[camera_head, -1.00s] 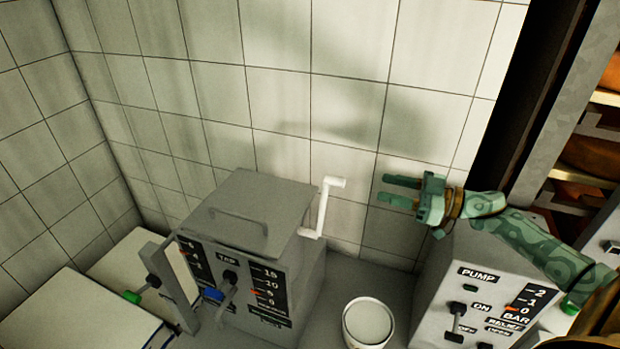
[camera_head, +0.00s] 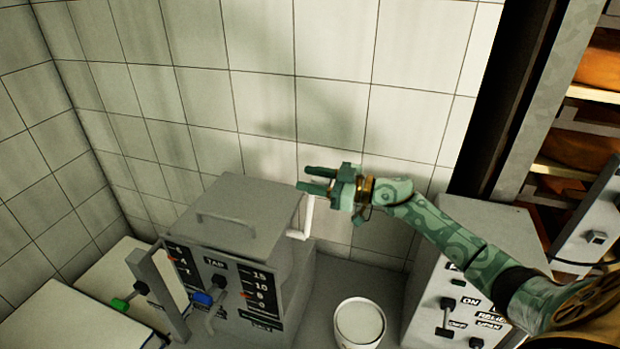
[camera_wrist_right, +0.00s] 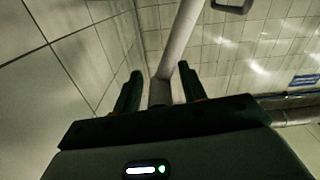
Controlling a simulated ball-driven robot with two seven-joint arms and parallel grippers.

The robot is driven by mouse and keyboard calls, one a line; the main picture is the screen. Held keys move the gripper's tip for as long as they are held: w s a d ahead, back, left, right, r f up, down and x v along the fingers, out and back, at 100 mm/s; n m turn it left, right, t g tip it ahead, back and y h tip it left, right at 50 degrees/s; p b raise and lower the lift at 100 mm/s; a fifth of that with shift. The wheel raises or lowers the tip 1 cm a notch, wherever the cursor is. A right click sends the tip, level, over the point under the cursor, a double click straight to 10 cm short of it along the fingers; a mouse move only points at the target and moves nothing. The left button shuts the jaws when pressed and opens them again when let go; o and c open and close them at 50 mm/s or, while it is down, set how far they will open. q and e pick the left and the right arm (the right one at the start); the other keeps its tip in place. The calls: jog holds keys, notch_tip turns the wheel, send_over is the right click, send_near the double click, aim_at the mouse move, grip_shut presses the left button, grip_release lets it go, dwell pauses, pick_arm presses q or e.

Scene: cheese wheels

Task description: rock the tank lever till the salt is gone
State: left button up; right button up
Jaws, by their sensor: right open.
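The tank (camera_head: 293,275) is a grey box with a handled lid, a TAP label and scale panels on its front. Its white crank-shaped lever (camera_head: 308,215) stands at its right side, with the upper part hidden behind my right gripper (camera_head: 304,180). That gripper is open at the lever's top. In the right wrist view, the pale lever rod (camera_wrist_right: 178,45) comes down between the two open fingers (camera_wrist_right: 160,84); I cannot tell whether they touch it. An orange-red mark shows on the right scale; small print is unreadable. No salt can be made out. My left gripper is not in view.
A white bucket (camera_head: 360,321) stands in front, between the tank and the grey PUMP box (camera_head: 490,225). A tiled wall (camera_head: 290,60) lies behind; shelves with cheese (camera_head: 605,60) stand at right.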

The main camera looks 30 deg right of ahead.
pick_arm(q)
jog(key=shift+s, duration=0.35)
pick_arm(e)
jog(key=shift+w+a, duration=0.25)
grip_shut()
jog(key=shift+r, duration=0.1)
